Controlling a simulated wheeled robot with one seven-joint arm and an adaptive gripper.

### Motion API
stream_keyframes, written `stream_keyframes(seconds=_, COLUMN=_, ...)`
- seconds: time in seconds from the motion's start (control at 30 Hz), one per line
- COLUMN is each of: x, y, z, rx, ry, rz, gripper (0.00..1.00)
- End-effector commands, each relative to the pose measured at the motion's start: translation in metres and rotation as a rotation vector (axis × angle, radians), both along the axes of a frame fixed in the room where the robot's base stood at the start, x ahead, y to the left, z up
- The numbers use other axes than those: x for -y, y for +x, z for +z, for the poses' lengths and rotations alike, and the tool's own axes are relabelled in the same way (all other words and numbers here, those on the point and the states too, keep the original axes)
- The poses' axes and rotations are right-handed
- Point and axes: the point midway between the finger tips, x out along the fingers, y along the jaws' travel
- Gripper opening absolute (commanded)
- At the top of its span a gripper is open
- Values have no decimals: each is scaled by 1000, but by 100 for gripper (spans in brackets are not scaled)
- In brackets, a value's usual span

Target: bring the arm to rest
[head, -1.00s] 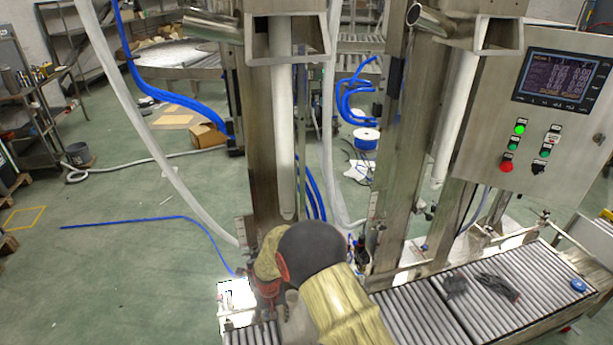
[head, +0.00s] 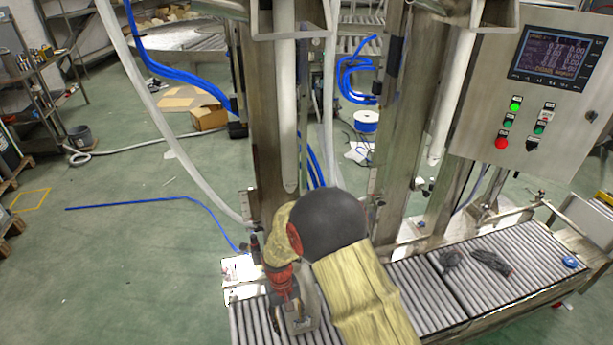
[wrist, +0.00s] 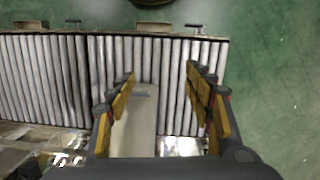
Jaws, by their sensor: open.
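My arm, in a yellow cover with a dark round joint, reaches over the roller conveyor (head: 420,290) in the head view. My gripper (wrist: 160,78) shows in the wrist view with its two yellow-padded fingers spread apart over the rollers. A pale flat-sided piece (wrist: 136,125) shows between and below the fingers; I cannot tell what it is or whether it touches them. In the head view the fingers are too unclear to make out at the arm's lower end.
A steel control cabinet (head: 545,90) with lit buttons stands at the right. Two steel columns with white lances (head: 285,110) rise behind the conveyor. Dark gloves (head: 490,262) and a blue object (head: 570,262) lie on the rollers. Green floor is open at the left.

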Motion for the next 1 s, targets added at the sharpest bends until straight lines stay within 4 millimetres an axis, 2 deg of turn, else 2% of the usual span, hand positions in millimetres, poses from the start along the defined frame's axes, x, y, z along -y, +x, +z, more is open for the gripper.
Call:
stream_keyframes(seconds=0.17, x=23, y=-13, z=52, rx=3, ry=6, rz=-6, gripper=52)
stream_keyframes(seconds=0.27, x=41, y=-23, z=90, rx=15, ry=16, rz=-16, gripper=52)
stream_keyframes(seconds=0.4, x=69, y=-41, z=144, rx=41, ry=31, rz=-33, gripper=52)
stream_keyframes(seconds=0.6, x=108, y=-70, z=211, rx=98, ry=55, rz=-70, gripper=52)
stream_keyframes(seconds=0.8, x=144, y=-104, z=266, rx=176, ry=80, rz=-115, gripper=52)
stream_keyframes(seconds=1.0, x=176, y=-139, z=310, rx=273, ry=105, rz=-167, gripper=52)
